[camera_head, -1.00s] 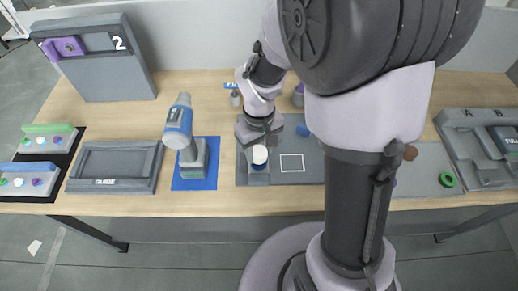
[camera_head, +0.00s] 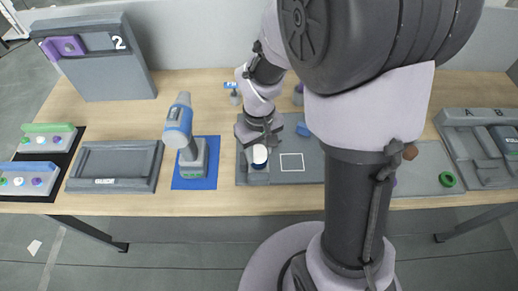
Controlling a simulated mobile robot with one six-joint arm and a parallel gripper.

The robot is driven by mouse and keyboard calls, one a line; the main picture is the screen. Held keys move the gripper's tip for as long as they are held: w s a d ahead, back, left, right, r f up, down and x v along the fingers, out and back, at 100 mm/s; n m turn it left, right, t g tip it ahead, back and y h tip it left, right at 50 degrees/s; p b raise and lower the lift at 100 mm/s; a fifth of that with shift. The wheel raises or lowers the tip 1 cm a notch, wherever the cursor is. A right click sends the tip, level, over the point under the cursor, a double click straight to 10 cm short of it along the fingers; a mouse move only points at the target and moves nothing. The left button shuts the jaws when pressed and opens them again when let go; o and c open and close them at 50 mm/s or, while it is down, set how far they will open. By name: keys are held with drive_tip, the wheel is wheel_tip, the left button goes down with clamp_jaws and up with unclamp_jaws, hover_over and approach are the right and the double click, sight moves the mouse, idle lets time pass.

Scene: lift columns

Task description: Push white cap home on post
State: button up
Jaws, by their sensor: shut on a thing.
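The white cap (camera_head: 260,152) shows at the end of my gripper (camera_head: 258,148), above a dark blue post or base (camera_head: 259,164) on the grey mat (camera_head: 290,177). My gripper is shut on the cap, and the arm reaches down to it from above. The cap looks upright and in line with the dark blue part below. Whether it is fully seated cannot be told at this size. My wrist hides the area behind the cap.
A blue power tool (camera_head: 180,125) stands on a blue mat (camera_head: 185,184) to the left, beside a grey tray (camera_head: 115,187). A blue block (camera_head: 303,130) lies right of my gripper.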

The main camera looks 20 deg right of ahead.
drive_tip(key=shift+s+f, duration=0.1)
drive_tip(key=o, duration=1.4)
drive_tip(key=shift+o, duration=0.2)
drive_tip(key=o, duration=0.5)
drive_tip(key=shift+r+p, duration=3.1)
drive_tip(key=shift+r, duration=0.55)
drive_tip(key=shift+f, duration=0.1)
